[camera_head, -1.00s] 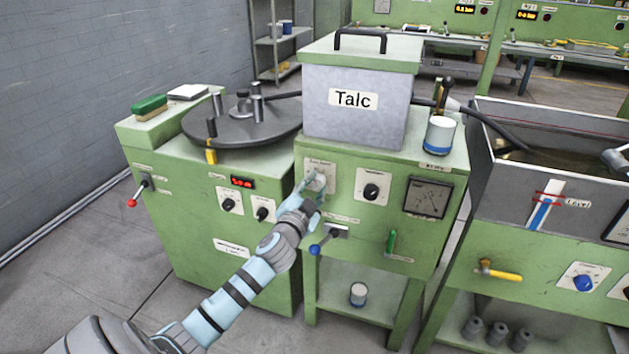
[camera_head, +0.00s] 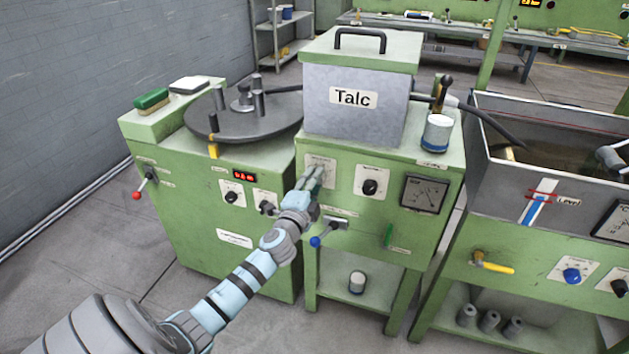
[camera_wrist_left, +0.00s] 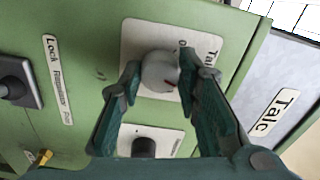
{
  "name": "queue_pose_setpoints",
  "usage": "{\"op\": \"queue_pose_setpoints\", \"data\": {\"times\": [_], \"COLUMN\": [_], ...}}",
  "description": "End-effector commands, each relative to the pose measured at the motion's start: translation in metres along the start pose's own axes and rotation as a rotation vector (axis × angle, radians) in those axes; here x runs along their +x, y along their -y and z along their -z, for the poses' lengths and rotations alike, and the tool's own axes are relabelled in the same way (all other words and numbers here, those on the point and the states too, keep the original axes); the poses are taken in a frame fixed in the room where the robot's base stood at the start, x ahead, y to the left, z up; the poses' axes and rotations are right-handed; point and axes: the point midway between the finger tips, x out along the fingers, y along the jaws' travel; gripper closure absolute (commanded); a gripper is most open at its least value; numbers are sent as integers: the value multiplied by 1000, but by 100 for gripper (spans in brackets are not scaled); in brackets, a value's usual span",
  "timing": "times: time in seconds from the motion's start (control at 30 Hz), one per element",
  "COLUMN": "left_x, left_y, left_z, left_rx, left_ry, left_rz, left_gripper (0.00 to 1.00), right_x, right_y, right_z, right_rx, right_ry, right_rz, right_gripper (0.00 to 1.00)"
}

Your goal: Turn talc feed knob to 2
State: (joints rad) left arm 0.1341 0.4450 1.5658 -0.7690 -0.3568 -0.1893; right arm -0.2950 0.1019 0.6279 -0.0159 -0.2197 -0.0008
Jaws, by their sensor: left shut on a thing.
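The talc feed knob is a light grey round knob (camera_wrist_left: 160,72) with a dark red mark, on a white scale plate (camera_wrist_left: 137,40) below the grey Talc box (camera_head: 357,113). My left gripper (camera_head: 312,174) reaches that plate (camera_head: 325,163) from the lower left in the head view. In the left wrist view its two dark green fingers (camera_wrist_left: 160,80) are on either side of the knob, shut on it. The knob is mostly hidden by the fingers in the head view. The scale numbers are too small to read. My right gripper is not in view.
A black knob (camera_head: 370,187) and a dial gauge (camera_head: 424,194) sit to the right on the same green panel. A blue-tipped lever (camera_head: 316,241) is just below my left gripper. A red-tipped lever (camera_head: 137,195) is at the left. A white and blue can (camera_head: 437,133) stands on the top.

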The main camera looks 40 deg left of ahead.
Motion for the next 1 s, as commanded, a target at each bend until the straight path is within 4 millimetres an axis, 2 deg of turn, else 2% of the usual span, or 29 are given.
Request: {"op": "queue_pose_setpoints", "data": {"times": [0.47,0.5,0.6,0.9,1.0], "left_x": [0,0,0,-1,-10], "left_y": [0,-1,0,0,-1], "left_z": [0,0,0,0,0], "left_rx": [16,16,15,16,17], "left_ry": [0,0,0,0,0], "left_rz": [-1,-1,-1,0,-1], "left_gripper": [98,67,51,50,50], "right_x": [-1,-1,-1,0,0], "right_y": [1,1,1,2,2], "right_z": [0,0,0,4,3], "right_rx": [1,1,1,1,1], "right_ry": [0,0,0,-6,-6], "right_rz": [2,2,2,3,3], "right_gripper": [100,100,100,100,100]}}
